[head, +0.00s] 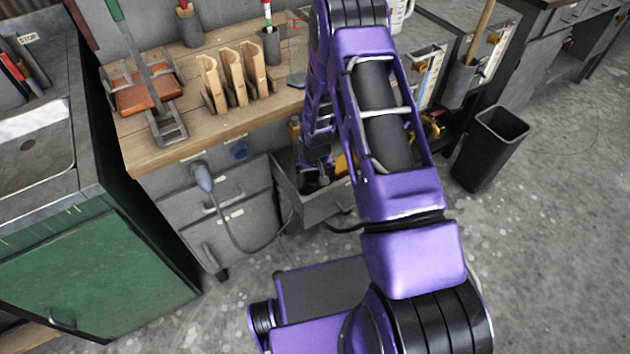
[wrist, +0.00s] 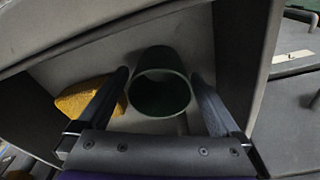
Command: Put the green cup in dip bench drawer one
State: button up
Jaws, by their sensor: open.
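The green cup (wrist: 160,98) is dark and round. In the wrist view it stands on the floor of an open drawer, its mouth toward the camera. My gripper (wrist: 158,76) is open, one finger on each side of the cup; I cannot tell whether either finger touches it. In the head view my gripper (head: 317,176) reaches down into the pulled-out grey drawer (head: 328,204) under the wooden bench. The cup cannot be made out there. I cannot read which number this drawer has.
A yellow object (wrist: 88,100) lies in the drawer left of the cup. The bench top (head: 225,115) holds a wooden rack (head: 235,75) and a clamp stand (head: 150,95). A blue-grey plug with a cable (head: 204,178) hangs by the drawers. A black bin (head: 487,150) stands right.

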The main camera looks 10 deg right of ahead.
notch_tip(320, 180, up, 11)
jog(key=s+p, duration=0.1)
jog(key=shift+s, duration=0.15)
jog(key=shift+a+r, duration=0.1)
jog(key=shift+r, duration=0.05)
dwell(0.4)
